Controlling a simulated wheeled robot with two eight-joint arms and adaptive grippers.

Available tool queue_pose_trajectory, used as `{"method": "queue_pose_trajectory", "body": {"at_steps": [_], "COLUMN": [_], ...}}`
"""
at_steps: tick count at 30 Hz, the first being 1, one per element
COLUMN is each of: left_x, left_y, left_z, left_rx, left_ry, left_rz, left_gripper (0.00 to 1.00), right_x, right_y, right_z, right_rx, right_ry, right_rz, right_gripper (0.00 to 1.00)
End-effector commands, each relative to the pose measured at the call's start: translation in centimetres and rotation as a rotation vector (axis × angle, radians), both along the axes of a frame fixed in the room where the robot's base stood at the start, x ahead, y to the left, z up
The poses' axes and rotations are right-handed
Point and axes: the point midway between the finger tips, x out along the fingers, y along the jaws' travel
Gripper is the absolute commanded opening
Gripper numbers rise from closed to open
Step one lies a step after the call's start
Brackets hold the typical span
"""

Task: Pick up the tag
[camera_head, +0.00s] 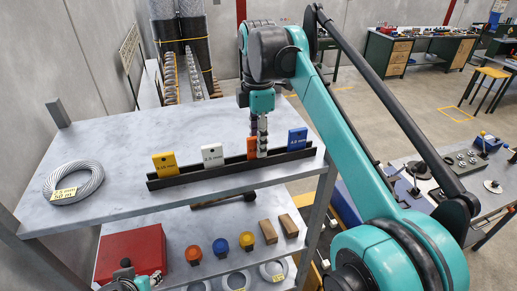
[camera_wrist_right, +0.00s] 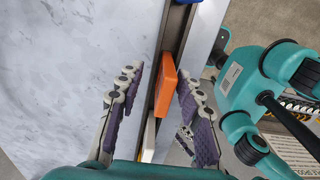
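Several tags stand in a dark rack (camera_head: 190,178) on the grey top shelf: a yellow tag (camera_head: 165,164), a white tag (camera_head: 212,155), an orange tag (camera_head: 252,147) and a blue tag (camera_head: 297,138). My right gripper (camera_head: 259,150) points down at the orange tag and partly covers it. In the right wrist view, its fingers (camera_wrist_right: 157,85) are apart, one on each side of the orange tag (camera_wrist_right: 166,80), with a gap visible on the left side. Part of my left gripper (camera_head: 130,282) shows at the bottom edge; its fingers are unclear.
A wire coil (camera_head: 73,183) with a yellow label lies on the left of the top shelf. The lower shelf holds a red box (camera_head: 130,254), coloured round pieces (camera_head: 220,247) and wooden blocks (camera_head: 268,231). A workbench with tools (camera_head: 465,165) stands at the right.

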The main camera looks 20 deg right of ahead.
Motion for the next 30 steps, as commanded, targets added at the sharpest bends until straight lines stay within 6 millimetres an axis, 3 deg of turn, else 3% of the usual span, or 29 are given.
{"method": "queue_pose_trajectory", "body": {"at_steps": [9,14,30], "left_x": [-0.02,-0.02,-0.03], "left_y": [0.00,0.00,0.00], "left_z": [-0.02,-0.02,-0.07], "left_rx": [0.000,0.000,0.000], "left_ry": [0.000,0.000,0.000], "left_rz": [0.000,0.000,0.000], "left_gripper": [0.35,0.35,0.35], "right_x": [-0.09,-0.07,-0.02], "right_y": [0.04,0.03,0.03], "right_z": [-0.71,-0.70,0.19], "right_rx": [0.000,0.000,0.000], "right_ry": [0.000,0.000,0.000], "right_rz": [0.000,0.000,0.000], "right_gripper": [0.36,0.00,0.00]}}
